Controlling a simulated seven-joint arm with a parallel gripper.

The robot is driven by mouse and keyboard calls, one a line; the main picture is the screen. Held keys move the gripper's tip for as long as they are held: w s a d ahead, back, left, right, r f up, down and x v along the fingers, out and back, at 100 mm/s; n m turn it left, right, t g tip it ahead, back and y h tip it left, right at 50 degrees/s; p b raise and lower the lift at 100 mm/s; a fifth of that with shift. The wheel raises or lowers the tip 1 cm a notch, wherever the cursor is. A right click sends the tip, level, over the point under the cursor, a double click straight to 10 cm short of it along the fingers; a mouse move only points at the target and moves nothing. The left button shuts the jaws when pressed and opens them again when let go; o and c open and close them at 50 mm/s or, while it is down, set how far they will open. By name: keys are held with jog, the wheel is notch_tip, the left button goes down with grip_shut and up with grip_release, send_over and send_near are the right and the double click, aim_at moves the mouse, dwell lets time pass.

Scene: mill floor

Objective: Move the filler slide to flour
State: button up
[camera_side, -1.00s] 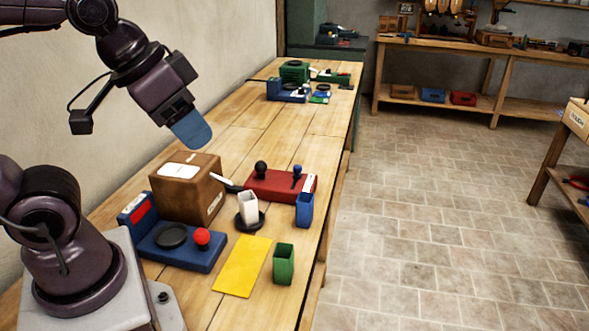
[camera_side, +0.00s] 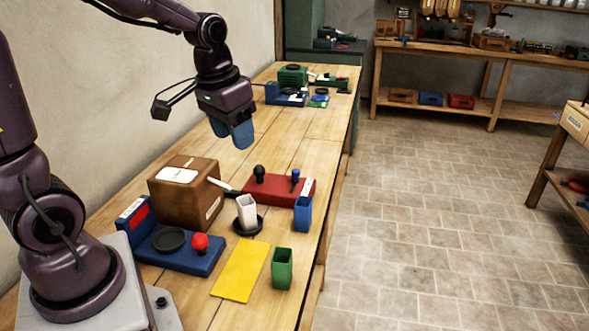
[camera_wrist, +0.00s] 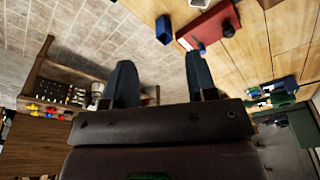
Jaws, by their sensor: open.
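A red block (camera_side: 270,190) with a black knob (camera_side: 260,172) and a blue knob (camera_side: 295,176) on top sits on the bench; I cannot tell for sure which part is the filler slide, and no "flour" label is readable. The red block (camera_wrist: 207,30) also shows at the top of the wrist view, beside a blue cup (camera_wrist: 163,28). My gripper (camera_side: 232,138) has blue fingers and hangs in the air above the bench, beyond the brown box and apart from everything. In the wrist view its fingers (camera_wrist: 162,80) are wide apart with nothing between them.
A brown box (camera_side: 183,200) stands left of the red block.

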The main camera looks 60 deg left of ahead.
jog(key=w+a+f+h, duration=0.1)
jog(key=w+a+f, duration=1.2)
jog(key=w+a, duration=0.15)
jog(key=m+t, duration=0.2)
send_near(295, 170)
jog(key=shift+m, duration=0.3)
jog(key=x, duration=0.9)
jog(key=shift+w+d+f, duration=0.1)
